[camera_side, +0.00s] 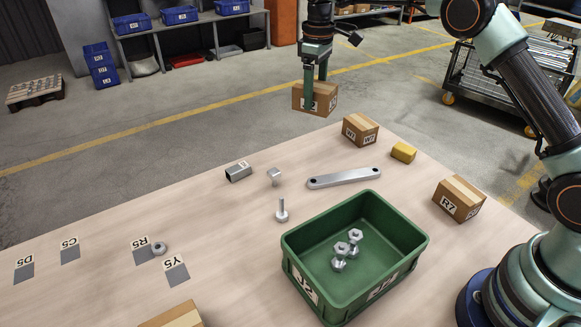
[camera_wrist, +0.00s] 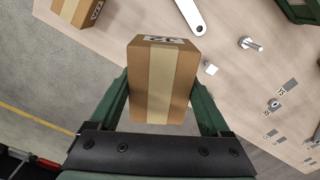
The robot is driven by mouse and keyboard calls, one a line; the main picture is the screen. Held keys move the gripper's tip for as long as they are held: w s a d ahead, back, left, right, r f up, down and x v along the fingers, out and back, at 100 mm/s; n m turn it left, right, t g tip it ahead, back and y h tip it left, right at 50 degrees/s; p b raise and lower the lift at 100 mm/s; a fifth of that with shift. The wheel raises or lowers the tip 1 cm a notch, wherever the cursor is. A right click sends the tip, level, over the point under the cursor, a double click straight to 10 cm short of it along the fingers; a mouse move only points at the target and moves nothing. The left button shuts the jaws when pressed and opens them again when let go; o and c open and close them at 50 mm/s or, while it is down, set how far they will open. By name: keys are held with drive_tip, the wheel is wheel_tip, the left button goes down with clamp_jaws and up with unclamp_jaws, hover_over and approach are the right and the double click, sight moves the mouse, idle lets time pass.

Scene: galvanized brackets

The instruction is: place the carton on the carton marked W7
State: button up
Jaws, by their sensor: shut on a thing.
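My gripper (camera_side: 315,88) is shut on a brown carton (camera_side: 299,97) with a tan tape strip and holds it in the air, apart from the table. The held carton also shows in the wrist view (camera_wrist: 160,85), between the two green fingers. The carton marked W7 (camera_side: 361,131) sits on the table near its far edge, to the right of and lower than the held carton in the side view. In the wrist view a carton (camera_wrist: 78,10), apparently the W7 one, is cut off at the top left. Its top looks bare in the side view.
Carton R7 (camera_side: 459,199) is at the right. A green bin (camera_side: 300,250) with bolts stands in front. Another carton (camera_side: 178,316) is cut off at the bottom. The table's left middle is fairly clear.

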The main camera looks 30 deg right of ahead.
sight(368, 126)
drive_tip(key=s+d+f+m, duration=0.2)
drive_tip(key=d+m, duration=0.4)
drive_tip(key=d, duration=1.3)
drive_tip(key=shift+a+f, duration=0.15)
drive_tip(key=shift+f, duration=1.85)
drive_tip(key=shift+a+f, duration=0.1)
drive_tip(key=shift+f, duration=1.9)
drive_tip(key=shift+f, duration=0.15)
drive_tip(key=o, duration=1.4)
